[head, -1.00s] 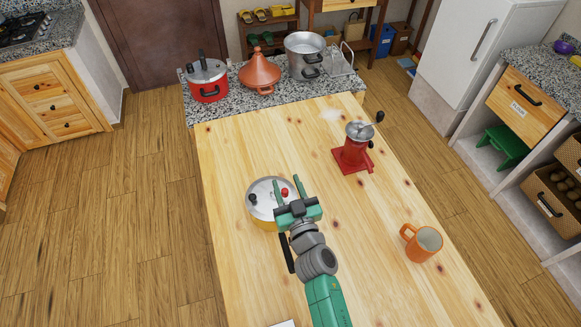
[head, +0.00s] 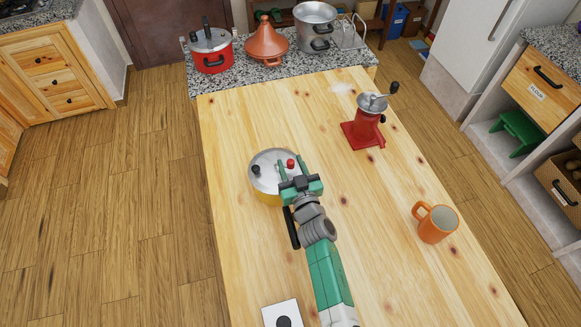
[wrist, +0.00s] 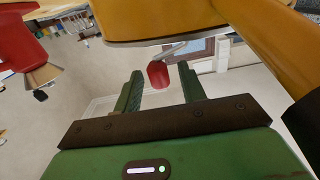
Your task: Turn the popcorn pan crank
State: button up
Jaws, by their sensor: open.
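The popcorn pan (head: 264,186) is a yellow pot with a silver lid, standing on the wooden table. A red crank knob (head: 291,163) sits above the lid's right side, and a black knob (head: 256,169) is at its left. In the wrist view, the red knob (wrist: 158,75) hangs from a thin metal rod beside the yellow pan body (wrist: 150,20). My gripper (head: 291,161) is open at the pan's right side, its fingers pointing away from me. In the wrist view, the knob appears between the two fingers (wrist: 160,78), with gaps on both sides; depth is hard to tell.
A red grinder (head: 366,126) stands at the back right of the table (head: 230,240), and an orange mug (head: 436,224) at the right. A white plate with a black disc (head: 283,314) lies at the front. A red pot (head: 211,52), a tagine (head: 266,42) and a steel pot (head: 316,27) stand behind.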

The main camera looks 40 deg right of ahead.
jog(key=shift+w+d, duration=0.25)
jog(key=shift+w, duration=0.25)
grip_shut()
jog(key=shift+d+r+n+y+p, duration=0.1)
jog(key=shift+r+n+y+p, duration=0.25)
jog(key=shift+p, duration=0.55)
jog(key=shift+w+d+r+n+t+y+p, duration=0.1)
jog(key=shift+d+n+t+y+p, duration=0.15)
jog(key=shift+t+y+p, duration=0.35)
jog(key=shift+w+d+f+n+y, duration=0.15)
jog(key=shift+f+n+y, duration=0.05)
jog(key=shift+n+y, duration=0.4)
jog(key=y, duration=0.1)
jog(key=n+y+b, duration=0.1)
jog(key=y, duration=0.1)
jog(key=shift+w+d+f+n+t, duration=0.2)
jog(key=shift+w+f+n+t, duration=0.1)
jog(key=shift+f+n, duration=0.1)
jog(key=shift+n+y+b, duration=0.3)
jog(key=shift+y+b, duration=0.25)
jog(key=shift+b, duration=0.05)
jog(key=shift+w+r+y, duration=0.1)
jog(key=shift+r+y, duration=0.05)
jog(key=shift+y, duration=0.15)
